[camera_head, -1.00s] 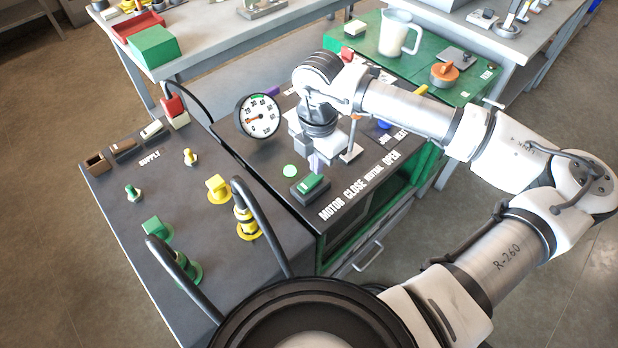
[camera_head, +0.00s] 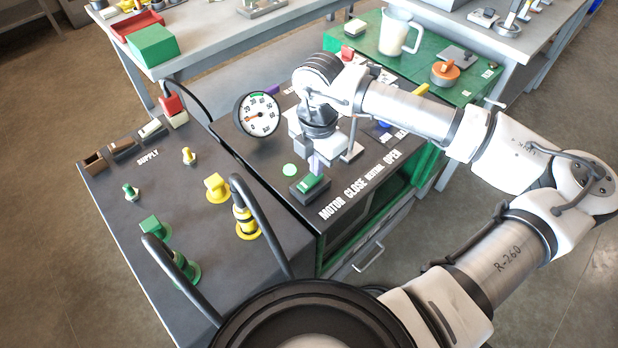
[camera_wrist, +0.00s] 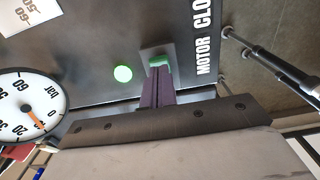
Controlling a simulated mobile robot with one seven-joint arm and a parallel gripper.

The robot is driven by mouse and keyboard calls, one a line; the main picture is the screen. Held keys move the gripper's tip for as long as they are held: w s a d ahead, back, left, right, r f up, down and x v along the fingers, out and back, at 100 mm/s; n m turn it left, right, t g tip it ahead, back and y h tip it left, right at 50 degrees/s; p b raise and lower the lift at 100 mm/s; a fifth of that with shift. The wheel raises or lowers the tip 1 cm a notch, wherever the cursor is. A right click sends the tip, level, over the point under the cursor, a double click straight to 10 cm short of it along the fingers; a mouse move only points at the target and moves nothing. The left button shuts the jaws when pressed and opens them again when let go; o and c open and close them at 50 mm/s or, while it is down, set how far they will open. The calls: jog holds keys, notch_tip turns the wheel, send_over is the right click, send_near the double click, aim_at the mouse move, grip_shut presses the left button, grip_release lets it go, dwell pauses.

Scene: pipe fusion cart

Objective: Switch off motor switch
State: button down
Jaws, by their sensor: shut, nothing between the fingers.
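The motor switch (camera_head: 309,184) is a green rocker in a dark housing on the black panel, behind the white word MOTOR. It also shows in the wrist view (camera_wrist: 159,61), partly covered by my fingertips. A round green lamp (camera_head: 290,170) beside it looks lit, brighter in the wrist view (camera_wrist: 123,73). My gripper (camera_head: 316,166) points down at the switch's far end, its purple-grey fingers together and empty. In the wrist view my fingertips (camera_wrist: 157,76) meet the green rocker's edge; I cannot tell whether they touch it. The rocker's tilt is unclear.
A round gauge (camera_head: 258,115) stands close to the left of my gripper. A yellow-banded post and black hoses (camera_head: 262,228) rise at the left. The labels CLOSE, NEUTRAL and OPEN run right of MOTOR.

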jog(key=shift+f+b, duration=0.6)
jog(key=shift+r, duration=0.1)
jog(key=shift+r+p, duration=1.25)
jog(key=shift+r, duration=2.2)
